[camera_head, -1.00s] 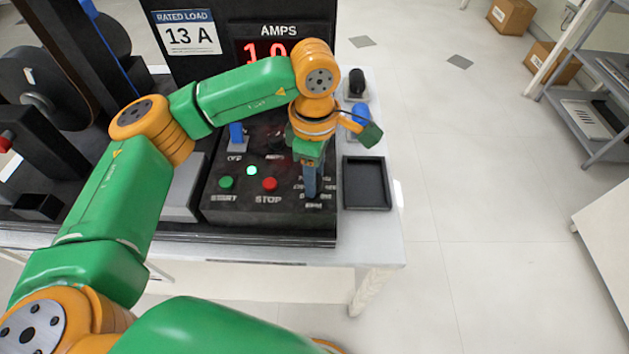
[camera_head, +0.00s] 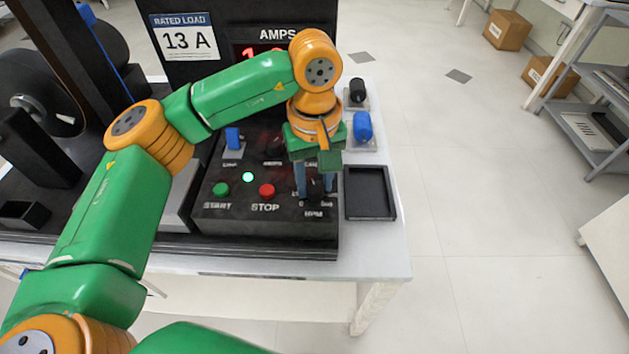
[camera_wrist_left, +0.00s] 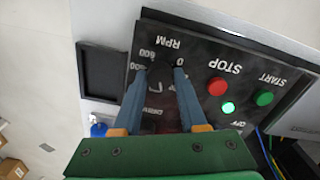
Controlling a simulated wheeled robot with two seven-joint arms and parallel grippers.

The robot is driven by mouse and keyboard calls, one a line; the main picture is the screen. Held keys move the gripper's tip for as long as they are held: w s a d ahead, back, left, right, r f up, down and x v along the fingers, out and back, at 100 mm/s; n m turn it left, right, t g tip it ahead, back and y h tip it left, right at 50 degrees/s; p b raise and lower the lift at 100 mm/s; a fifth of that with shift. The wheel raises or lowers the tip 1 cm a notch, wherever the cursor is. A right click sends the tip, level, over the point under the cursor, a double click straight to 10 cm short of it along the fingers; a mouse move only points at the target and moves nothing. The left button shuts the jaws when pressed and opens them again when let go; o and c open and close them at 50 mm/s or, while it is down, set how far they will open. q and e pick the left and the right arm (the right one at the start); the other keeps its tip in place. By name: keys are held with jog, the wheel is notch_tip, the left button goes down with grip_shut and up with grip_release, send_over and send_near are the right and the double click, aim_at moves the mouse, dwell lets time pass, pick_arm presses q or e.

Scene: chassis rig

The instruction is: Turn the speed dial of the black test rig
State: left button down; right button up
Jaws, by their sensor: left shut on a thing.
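The black test rig (camera_head: 225,222) stands on the table, its panel holding the speed dial by the RPM lettering. My left gripper (camera_head: 314,194) points down at the panel's right front corner, its two blue fingers side by side. In the left wrist view its fingertips (camera_wrist_left: 162,70) are at the RPM scale, shut on the dark dial. The dial itself is mostly hidden between the fingers, so its pointer cannot be read. The AMPS display (camera_head: 262,50) glows red, partly behind my arm. My right gripper is not in view.
A green button (camera_head: 220,189), a lit green lamp (camera_head: 248,177) and a red button (camera_head: 267,190) sit left of the gripper. A blue switch (camera_head: 232,138) is behind. An empty black tray (camera_head: 370,215), a blue cylinder (camera_head: 362,127) and a black knob (camera_head: 357,90) lie to the right.

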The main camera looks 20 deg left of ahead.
aim_at(315, 185)
pick_arm(q)
jog(key=m, duration=1.2)
jog(key=shift+m, duration=0.4)
dwell(0.3)
jog(key=shift+c, duration=2.3)
grip_release()
jog(key=shift+r, duration=0.1)
notch_tip(315, 185, up, 7)
